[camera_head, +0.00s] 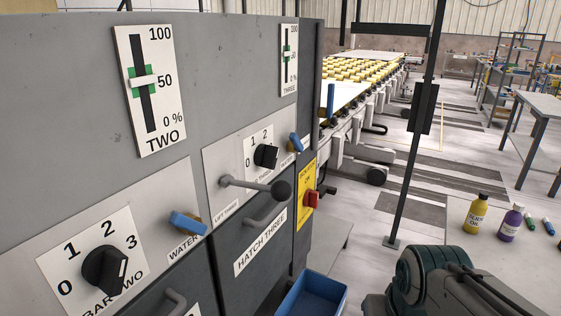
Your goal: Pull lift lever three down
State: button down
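The lift lever three (252,186) is a grey rod with a dark ball knob at its end. It sticks out roughly level from the grey panel, above the label "HATCH THREE" and beside a small label that seems to read "LIFT THREE". Part of my dark arm shows at the bottom right, apart from the lever. My gripper's fingers are not in the frame.
Near the lever are a black rotary knob (266,156), a hatch handle (265,216), blue water levers (187,222) and a red switch (312,199). A blue bin (312,295) stands below. A dark post (418,130) and bottles (475,214) are to the right.

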aim_at(280, 191)
jog(key=z, duration=0.2)
jog(key=k, duration=0.55)
jog(key=z, duration=0.6)
jog(key=k, duration=0.8)
jog(key=u, duration=0.1)
jog(key=i, duration=0.4)
jog(key=u, duration=0.9)
jog(key=i, duration=0.6)
jog(key=u, duration=0.2)
